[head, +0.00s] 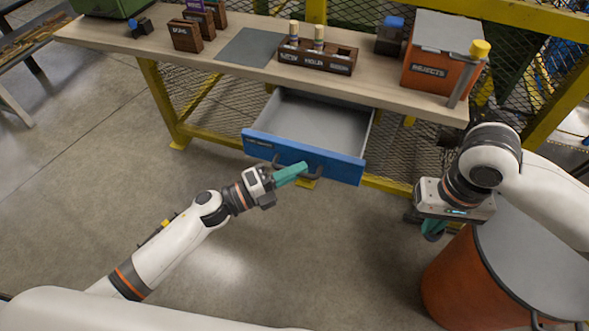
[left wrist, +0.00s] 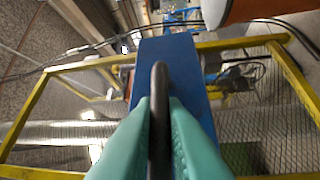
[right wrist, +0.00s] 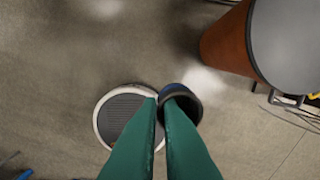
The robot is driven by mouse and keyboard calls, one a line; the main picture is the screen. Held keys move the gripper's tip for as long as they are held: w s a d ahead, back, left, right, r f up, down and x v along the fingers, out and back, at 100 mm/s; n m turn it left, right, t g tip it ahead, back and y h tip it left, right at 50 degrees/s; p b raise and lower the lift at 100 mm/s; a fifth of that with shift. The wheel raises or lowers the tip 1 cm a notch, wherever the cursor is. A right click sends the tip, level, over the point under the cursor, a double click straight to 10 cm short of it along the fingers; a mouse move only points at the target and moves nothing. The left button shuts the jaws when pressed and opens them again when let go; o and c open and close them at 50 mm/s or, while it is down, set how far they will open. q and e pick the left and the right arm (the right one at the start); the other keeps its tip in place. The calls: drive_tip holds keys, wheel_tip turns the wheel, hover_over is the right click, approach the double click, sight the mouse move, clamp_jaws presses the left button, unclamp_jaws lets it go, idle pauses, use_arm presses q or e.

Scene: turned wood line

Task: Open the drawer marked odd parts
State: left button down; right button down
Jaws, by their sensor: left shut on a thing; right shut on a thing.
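The drawer (head: 310,120) under the bench stands pulled out, its grey inside showing empty. Its blue front (head: 342,167) carries a small label at the left, too small to read surely. My left gripper (head: 303,169) is shut on the drawer's dark bar handle (head: 318,161). In the left wrist view the handle (left wrist: 159,85) runs between the green fingers (left wrist: 159,120), with the blue front behind. My right gripper (head: 433,230) hangs low beside the orange bin.
The bench top (head: 215,72) holds a grey mat, a dark rack with two upright pieces, and an orange REJECTS box (head: 432,75). An orange bin with grey top (head: 530,262) stands at the right. A white-rimmed grey disc (right wrist: 120,118) shows below my right fingers. Floor at left is clear.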

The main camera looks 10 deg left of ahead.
use_arm(q)
drive_tip(key=c, duration=1.5)
unclamp_jaws()
